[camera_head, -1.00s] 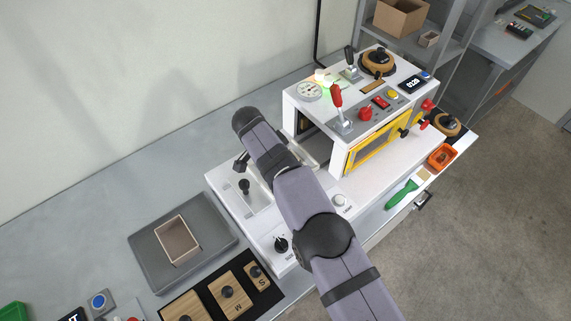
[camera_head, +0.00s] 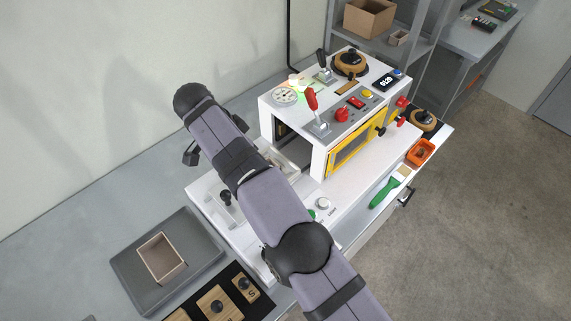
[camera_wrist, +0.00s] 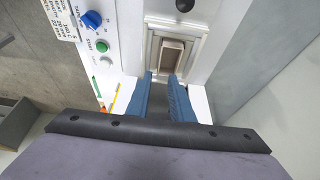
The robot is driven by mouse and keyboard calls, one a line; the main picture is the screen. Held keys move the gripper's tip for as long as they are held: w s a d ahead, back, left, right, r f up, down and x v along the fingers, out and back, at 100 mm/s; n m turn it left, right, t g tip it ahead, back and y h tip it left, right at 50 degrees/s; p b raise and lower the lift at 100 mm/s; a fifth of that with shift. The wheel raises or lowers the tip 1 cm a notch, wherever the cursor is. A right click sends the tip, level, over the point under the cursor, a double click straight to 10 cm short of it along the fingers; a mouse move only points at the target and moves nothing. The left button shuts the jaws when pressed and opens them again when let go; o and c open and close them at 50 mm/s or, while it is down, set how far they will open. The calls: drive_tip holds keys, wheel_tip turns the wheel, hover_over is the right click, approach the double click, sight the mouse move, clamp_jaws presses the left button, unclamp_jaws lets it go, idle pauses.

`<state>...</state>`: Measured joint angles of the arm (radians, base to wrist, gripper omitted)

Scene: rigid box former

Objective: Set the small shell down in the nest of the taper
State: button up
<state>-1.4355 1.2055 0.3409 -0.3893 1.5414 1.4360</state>
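The small shell (camera_wrist: 172,55), an open box with a tan rim, sits inside the pale frame of the nest (camera_wrist: 194,50) on the white taper (camera_wrist: 135,30) in the wrist view. It looks square to the frame; whether it rests fully on the bottom cannot be told. My gripper (camera_wrist: 161,75) has its two blue fingers apart, with an empty gap between them. The fingertips are at the shell's near edge, a little left of its middle, and the right one overlaps that edge in the picture. In the head view my arm covers the fingers and most of the nest.
A black knob (camera_wrist: 185,5) stands beyond the nest. A blue dial (camera_wrist: 92,20) and green button (camera_wrist: 102,47) are to its left.

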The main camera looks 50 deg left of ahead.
drive_tip(key=w+d+f+g+h, duration=0.15)
drive_tip(key=w+d, duration=0.25)
drive_tip(key=d, duration=0.4)
drive_tip(key=w+d+f+n+g+h, duration=0.1)
drive_tip(key=w+d+f, duration=0.1)
drive_tip(key=w+d, duration=0.45)
drive_tip(key=w+d+f+g+h, duration=0.1)
drive_tip(key=w+d+f, duration=0.15)
drive_tip(key=d, duration=0.65)
drive_tip(key=s+d+r+y, duration=0.1)
drive_tip(key=s+d, duration=0.3)
drive_tip(key=d, duration=1.3)
drive_tip(key=s+d+r+m+g+y, duration=0.1)
drive_tip(key=s+d, duration=0.3)
drive_tip(key=d, duration=1.4)
drive_tip(key=shift+s+d+y, duration=0.15)
drive_tip(key=shift+s+y, duration=0.15)
drive_tip(key=shift+y, duration=0.45)
drive_tip(key=shift+f, duration=0.1)
